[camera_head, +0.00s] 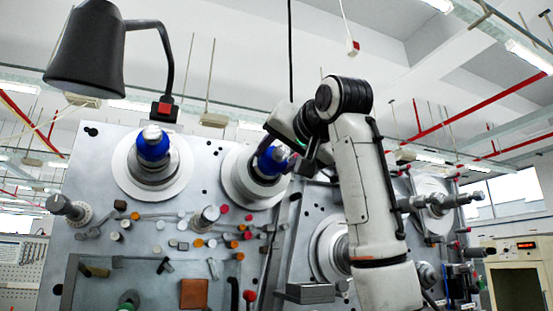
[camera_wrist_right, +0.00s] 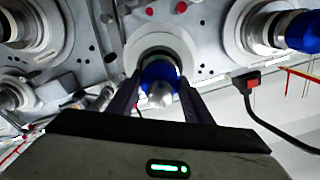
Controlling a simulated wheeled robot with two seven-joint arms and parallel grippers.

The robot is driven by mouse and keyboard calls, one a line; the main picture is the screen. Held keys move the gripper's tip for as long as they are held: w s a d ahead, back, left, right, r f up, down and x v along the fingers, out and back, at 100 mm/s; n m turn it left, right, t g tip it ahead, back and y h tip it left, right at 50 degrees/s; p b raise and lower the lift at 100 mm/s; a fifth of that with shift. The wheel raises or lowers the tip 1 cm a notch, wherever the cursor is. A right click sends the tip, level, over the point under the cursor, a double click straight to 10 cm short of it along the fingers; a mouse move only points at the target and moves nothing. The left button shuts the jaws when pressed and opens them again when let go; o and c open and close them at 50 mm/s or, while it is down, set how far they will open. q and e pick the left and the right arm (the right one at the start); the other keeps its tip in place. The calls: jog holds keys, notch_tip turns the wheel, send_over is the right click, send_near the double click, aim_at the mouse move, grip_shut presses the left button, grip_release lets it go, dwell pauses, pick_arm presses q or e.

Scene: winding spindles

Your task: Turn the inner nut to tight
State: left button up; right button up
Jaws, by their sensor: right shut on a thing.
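Two spindles with white flanges and blue nuts stand on the grey machine panel. The right one of these, with its blue nut (camera_head: 273,160), has my right gripper (camera_head: 288,160) at it. In the wrist view the fingers of my right gripper (camera_wrist_right: 160,82) lie on both sides of this blue nut (camera_wrist_right: 158,71), shut on it. A silver rounded tip sticks out of the nut. The other blue nut (camera_head: 152,146) sits on the left spindle, with nothing touching it; it also shows in the wrist view (camera_wrist_right: 302,31). My left gripper is not in view.
A black lamp (camera_head: 88,50) on a bent arm hangs over the left spindle. Small guides and rollers, some orange and red, crowd the panel (camera_head: 100,150) below the nuts. More spindles stand behind my right arm. Room is free in front of the left spindle.

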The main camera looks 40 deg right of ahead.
jog(key=m, duration=0.4)
jog(key=shift+m, duration=0.3)
jog(key=m, duration=1.1)
jog(key=shift+f, duration=0.1)
jog(key=m, duration=0.5)
jog(key=shift+f, duration=0.1)
jog(key=shift+m, duration=0.3)
jog(key=o, duration=1.1)
jog(key=shift+c, duration=0.2)
jog(key=shift+s, duration=0.1)
